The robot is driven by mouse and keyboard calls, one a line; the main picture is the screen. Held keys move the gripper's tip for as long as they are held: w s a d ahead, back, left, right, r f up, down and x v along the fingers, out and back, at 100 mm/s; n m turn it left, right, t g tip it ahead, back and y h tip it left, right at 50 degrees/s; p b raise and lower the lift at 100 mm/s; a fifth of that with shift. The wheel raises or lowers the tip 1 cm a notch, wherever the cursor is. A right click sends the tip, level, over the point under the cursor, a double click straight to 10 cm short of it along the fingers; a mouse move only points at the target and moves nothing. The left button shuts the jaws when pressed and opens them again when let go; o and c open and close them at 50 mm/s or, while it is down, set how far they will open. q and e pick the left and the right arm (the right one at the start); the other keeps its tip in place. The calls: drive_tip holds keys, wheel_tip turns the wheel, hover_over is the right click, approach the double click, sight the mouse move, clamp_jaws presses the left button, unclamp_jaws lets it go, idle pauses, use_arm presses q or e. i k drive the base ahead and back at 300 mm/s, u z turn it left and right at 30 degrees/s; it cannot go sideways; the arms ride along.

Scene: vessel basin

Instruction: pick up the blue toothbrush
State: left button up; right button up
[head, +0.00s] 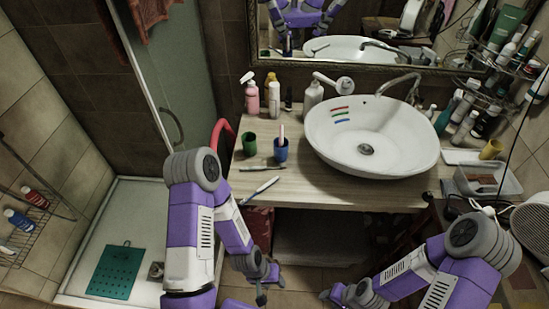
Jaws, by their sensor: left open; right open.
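A slim blue-and-white item (259,190), which looks like the blue toothbrush, lies flat and slanted near the front left of the wooden counter (300,190). A darker slim item (262,168) lies behind it; I cannot tell what it is. A blue cup (281,152) stands just beyond, with a pink-and-white stick upright in it. My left gripper (262,288) is open and empty, below and in front of the counter edge. My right gripper (338,296) is low at the bottom, open, with its fingers partly unclear. Neither gripper touches the toothbrush.
A green cup (250,144) stands left of the blue cup. A white basin (372,140) with red, green and blue strips inside fills the counter's middle. Bottles (252,98) stand at the back left. A wire rack and a white tray (488,180) are at right. The counter's front left is fairly clear.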

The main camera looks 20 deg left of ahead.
sight(272, 181)
drive_tip(key=k, duration=1.25)
drive_tip(key=u, duration=0.7)
drive_tip(key=i, duration=0.95)
drive_tip(key=z, duration=0.45)
